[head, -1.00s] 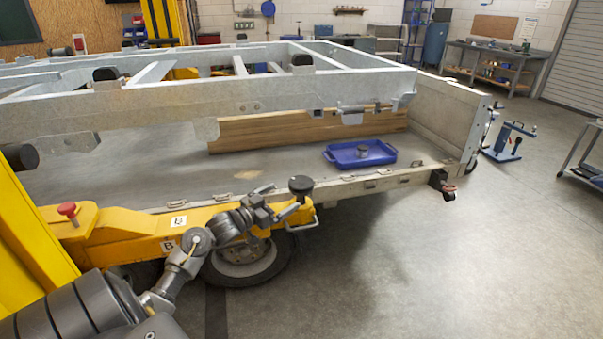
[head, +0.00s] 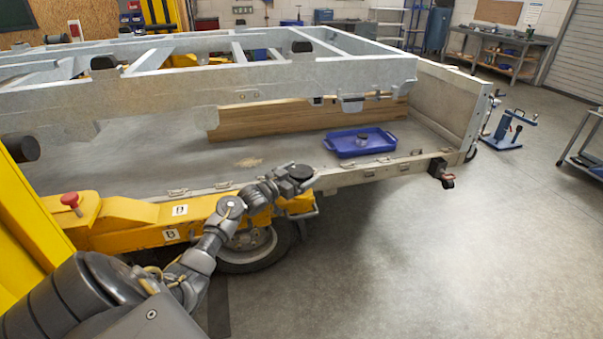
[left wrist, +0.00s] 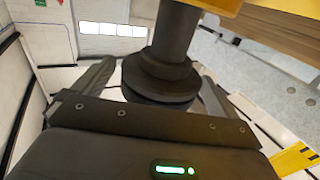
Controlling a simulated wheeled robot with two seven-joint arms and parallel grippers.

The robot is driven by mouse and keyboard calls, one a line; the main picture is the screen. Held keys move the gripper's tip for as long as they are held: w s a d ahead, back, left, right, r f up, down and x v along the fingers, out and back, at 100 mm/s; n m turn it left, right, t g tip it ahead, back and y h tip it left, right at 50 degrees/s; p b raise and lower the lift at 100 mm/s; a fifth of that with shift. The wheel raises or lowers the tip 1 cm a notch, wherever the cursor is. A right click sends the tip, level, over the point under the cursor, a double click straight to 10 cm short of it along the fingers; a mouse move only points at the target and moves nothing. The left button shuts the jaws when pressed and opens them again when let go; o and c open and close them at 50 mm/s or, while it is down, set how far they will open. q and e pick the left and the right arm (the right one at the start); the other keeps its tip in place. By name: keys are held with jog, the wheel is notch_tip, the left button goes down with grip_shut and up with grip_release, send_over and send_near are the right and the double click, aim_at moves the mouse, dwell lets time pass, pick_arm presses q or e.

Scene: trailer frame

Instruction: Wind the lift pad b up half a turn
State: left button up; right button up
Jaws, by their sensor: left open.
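Lift pad b is a dark round pad (head: 301,171) on a threaded-looking stem at the end of the yellow lift arm (head: 120,209) marked B. My left gripper (head: 296,180) is at the pad in the head view and partly covers it. In the left wrist view, the dark stem and flanged disc of the pad (left wrist: 163,74) stand between the two spread fingers of my left gripper (left wrist: 152,90). The fingers are open, one on each side; whether either touches the disc I cannot tell. My right gripper is not in view.
The grey trailer frame (head: 200,90) spans above the trailer bed. A blue tray (head: 345,151) with a small round part lies on the bed. A wheel (head: 250,250) sits under the lift arm. A red knob (head: 70,200) stands on the yellow carriage.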

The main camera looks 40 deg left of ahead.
pick_arm(q)
jog(key=shift+w, duration=0.35)
jog(key=shift+c, duration=0.5)
jog(key=c, duration=0.9)
jog(key=shift+d+r+n+y+p, duration=0.15)
jog(key=shift+n+y+p, duration=0.9)
jog(key=shift+y, duration=0.55)
jog(key=shift+n+y+p, duration=0.55)
jog(key=shift+n+y, duration=0.3)
jog(key=shift+y, duration=0.35)
jog(key=n+y, duration=0.1)
jog(key=y, duration=0.1)
jog(key=shift+n+g+y, duration=0.4)
jog(key=n+g+y, duration=0.1)
jog(key=y, duration=0.1)
jog(key=shift+n+y, duration=0.3)
jog(key=shift+n+g+y+b, duration=0.4)
jog(key=shift+n+g+y, duration=1.3)
jog(key=shift+y, duration=0.4)
jog(key=shift+a, duration=0.2)
